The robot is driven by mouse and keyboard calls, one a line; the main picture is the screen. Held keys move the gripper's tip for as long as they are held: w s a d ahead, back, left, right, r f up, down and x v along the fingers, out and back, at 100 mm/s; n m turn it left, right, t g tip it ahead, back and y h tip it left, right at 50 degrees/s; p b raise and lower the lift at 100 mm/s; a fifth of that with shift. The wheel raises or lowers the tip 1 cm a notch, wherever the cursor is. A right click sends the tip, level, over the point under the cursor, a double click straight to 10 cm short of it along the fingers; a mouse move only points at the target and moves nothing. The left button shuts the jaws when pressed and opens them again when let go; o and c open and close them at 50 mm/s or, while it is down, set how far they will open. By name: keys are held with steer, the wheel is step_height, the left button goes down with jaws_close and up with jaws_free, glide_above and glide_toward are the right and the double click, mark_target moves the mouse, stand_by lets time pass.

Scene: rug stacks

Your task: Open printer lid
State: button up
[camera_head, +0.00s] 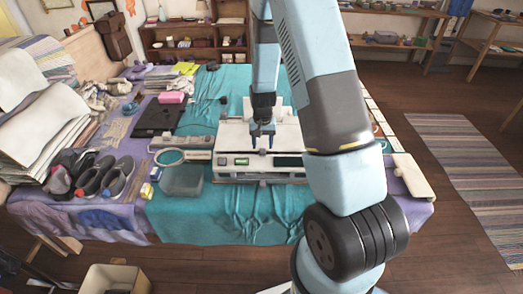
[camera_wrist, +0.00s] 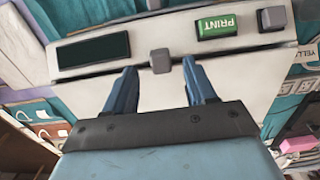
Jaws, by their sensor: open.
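The printer (camera_head: 235,173) is a whitish box on the teal cloth, with a dark display and a green button on its front. Its top looks flat and the lid appears shut. In the wrist view, the printer's front panel (camera_wrist: 170,38) shows a dark display, a green PRINT button (camera_wrist: 216,27) and a small grey tab (camera_wrist: 160,61) on the edge of the pale lid (camera_wrist: 240,85). My gripper (camera_head: 262,135) is above the printer, pointing down. In the wrist view, my gripper (camera_wrist: 160,75) is open, with its two blue fingers either side of the grey tab. Contact cannot be told.
The table with its teal cloth (camera_head: 215,215) also bears shoes (camera_head: 105,175), a clear grey container (camera_head: 182,180), a magnifier (camera_head: 169,157) and a pink block (camera_head: 171,97). A bin (camera_head: 115,279) is on the floor in front.

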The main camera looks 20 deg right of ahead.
mark_target(262, 152)
steer(key=shift+f, duration=1.9)
steer(key=shift+c, duration=0.4)
jaws_close()
steer(key=shift+a, duration=0.15)
